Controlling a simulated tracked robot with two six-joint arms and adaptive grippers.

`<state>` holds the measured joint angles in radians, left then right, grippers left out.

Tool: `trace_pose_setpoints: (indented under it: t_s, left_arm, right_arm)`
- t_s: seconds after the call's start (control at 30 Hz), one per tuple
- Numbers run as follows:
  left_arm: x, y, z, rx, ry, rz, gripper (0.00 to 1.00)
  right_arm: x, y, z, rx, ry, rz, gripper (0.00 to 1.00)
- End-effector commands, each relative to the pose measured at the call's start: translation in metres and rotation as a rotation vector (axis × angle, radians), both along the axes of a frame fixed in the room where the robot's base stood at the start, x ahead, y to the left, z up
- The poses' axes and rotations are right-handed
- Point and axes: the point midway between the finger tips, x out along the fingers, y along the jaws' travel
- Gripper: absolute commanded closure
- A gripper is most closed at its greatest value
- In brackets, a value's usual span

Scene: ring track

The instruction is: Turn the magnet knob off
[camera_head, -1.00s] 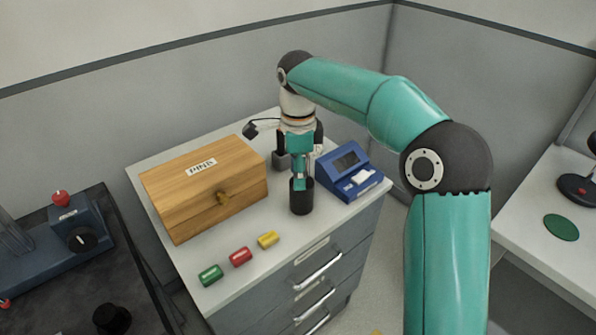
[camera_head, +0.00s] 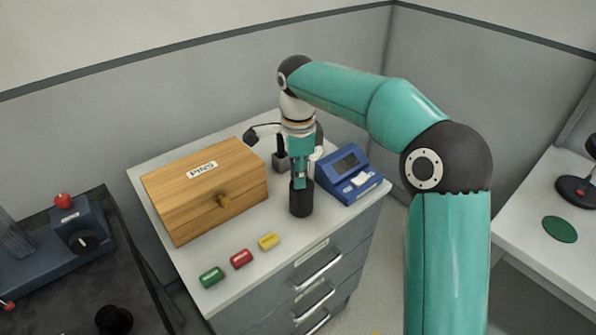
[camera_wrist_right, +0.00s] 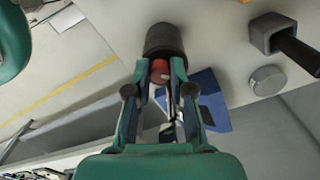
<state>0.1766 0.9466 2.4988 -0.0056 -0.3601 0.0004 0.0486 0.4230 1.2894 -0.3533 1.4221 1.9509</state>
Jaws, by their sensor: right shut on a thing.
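The black knob (camera_head: 83,241) sits on the front of a blue-grey device (camera_head: 30,245) on the dark table at the left of the head view. A red ball-like top (camera_head: 62,200) shows above it. My right gripper (camera_head: 300,180) is far to the right of the knob, pointing down at a black cylinder (camera_head: 301,199) on the white cabinet. In the right wrist view, my fingers (camera_wrist_right: 158,75) are shut on a red-ended piece (camera_wrist_right: 160,70) at the mouth of the black cylinder (camera_wrist_right: 164,40). How deep it sits is hidden. My left gripper is not in view.
A wooden PINS box (camera_head: 205,190) and a blue device with a screen (camera_head: 350,175) flank the gripper. Green (camera_head: 211,277), red (camera_head: 241,259) and yellow (camera_head: 268,241) pieces lie near the cabinet's front. A black round object (camera_head: 113,320) stands on the dark table.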

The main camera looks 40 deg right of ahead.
Motion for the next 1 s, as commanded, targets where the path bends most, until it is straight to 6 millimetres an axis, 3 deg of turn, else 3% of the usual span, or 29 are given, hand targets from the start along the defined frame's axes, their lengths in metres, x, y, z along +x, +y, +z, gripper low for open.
trace_pose_setpoints:
  t_s: [0.6, 1.0]
  left_arm:
    - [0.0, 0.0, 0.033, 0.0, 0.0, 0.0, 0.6]
    - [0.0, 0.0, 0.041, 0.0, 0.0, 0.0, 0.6]
  right_arm:
    - [0.0, 0.0, 0.002, 0.001, 0.0, 0.519, 1.0]
    - [0.0, 0.001, 0.001, 0.001, 0.0, 0.731, 1.0]
